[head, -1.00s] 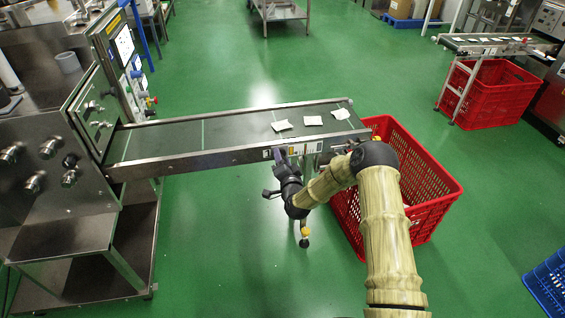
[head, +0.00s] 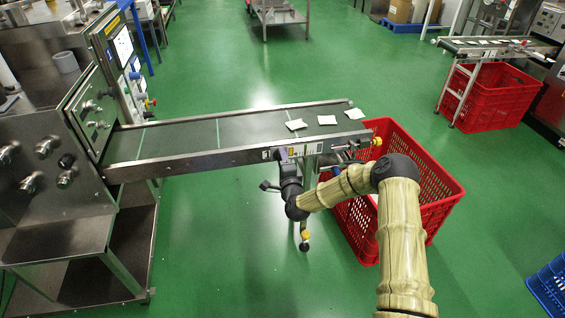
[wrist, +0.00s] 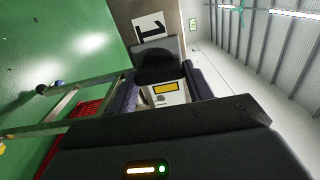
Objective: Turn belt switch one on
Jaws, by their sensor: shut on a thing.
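Belt switch one sits in a small panel (head: 268,154) on the near side of the conveyor (head: 190,162). In the wrist view a white plate with a black 1 (wrist: 150,28) and a yellow label (wrist: 166,88) show on that side. My gripper (head: 282,154) is at the panel, its fingers (wrist: 160,88) on either side of the switch and shut on it. A dark rounded part (wrist: 155,66) shows between the fingers and the plate. The switch's exact position is hidden by my gripper. Teabags (head: 327,120) lie on the belt near its right end.
A red crate (head: 440,200) stands on the floor under the belt's right end, beside my arm. A steel machine (head: 50,170) stands at the left. Open green floor lies in front and behind. A blue crate (head: 550,285) is at the lower right.

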